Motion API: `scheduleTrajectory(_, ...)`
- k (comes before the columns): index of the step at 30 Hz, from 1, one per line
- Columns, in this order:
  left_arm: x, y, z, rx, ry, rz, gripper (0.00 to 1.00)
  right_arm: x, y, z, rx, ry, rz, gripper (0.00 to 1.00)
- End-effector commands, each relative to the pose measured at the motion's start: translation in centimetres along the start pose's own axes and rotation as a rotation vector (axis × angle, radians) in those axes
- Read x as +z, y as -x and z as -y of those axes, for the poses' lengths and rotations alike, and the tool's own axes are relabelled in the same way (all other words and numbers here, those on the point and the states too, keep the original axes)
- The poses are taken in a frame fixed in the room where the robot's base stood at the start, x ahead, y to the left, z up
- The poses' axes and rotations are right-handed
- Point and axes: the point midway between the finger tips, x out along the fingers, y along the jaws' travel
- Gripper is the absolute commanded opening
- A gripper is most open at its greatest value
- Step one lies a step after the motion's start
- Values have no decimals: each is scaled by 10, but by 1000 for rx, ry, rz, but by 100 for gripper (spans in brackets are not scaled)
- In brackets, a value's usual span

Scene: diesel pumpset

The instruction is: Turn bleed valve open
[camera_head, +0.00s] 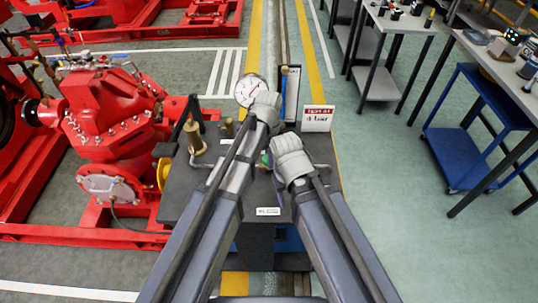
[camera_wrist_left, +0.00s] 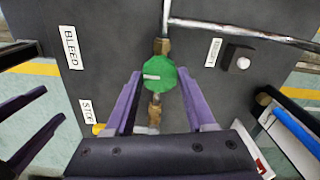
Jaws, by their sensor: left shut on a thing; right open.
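The bleed valve's green knob (camera_wrist_left: 162,86) sits on a brass fitting (camera_wrist_left: 155,112) in the left wrist view. A white mark lies across the knob, and a "BLEED" label (camera_wrist_left: 72,47) is to its left. My left gripper (camera_wrist_left: 159,74) has its purple fingers on both sides of the knob and is shut on it. In the head view my left wrist (camera_head: 265,106) hides its fingers and most of the valve. My right gripper (camera_wrist_left: 54,106) shows at the left edge of the left wrist view, its fingers apart and empty. Its wrist (camera_head: 291,160) is lower in the head view.
A metal pipe (camera_wrist_left: 240,33) runs above the knob. A black panel with a white button (camera_wrist_left: 243,63) is to its right, and a "STOP" label (camera_wrist_left: 85,110) is at lower left. A gauge (camera_head: 249,90) and a sign (camera_head: 317,118) stand at the bench's back. A red pump (camera_head: 110,110) is to the left.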

Motion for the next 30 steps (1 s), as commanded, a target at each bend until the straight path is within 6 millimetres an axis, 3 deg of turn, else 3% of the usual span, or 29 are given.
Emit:
scheduleTrajectory(11,0,0,0,0,97,0,0,0,0,0,0,0,0,50)
scheduleTrajectory(30,0,0,1,0,676,0,0,0,0,0,0,0,0,50)
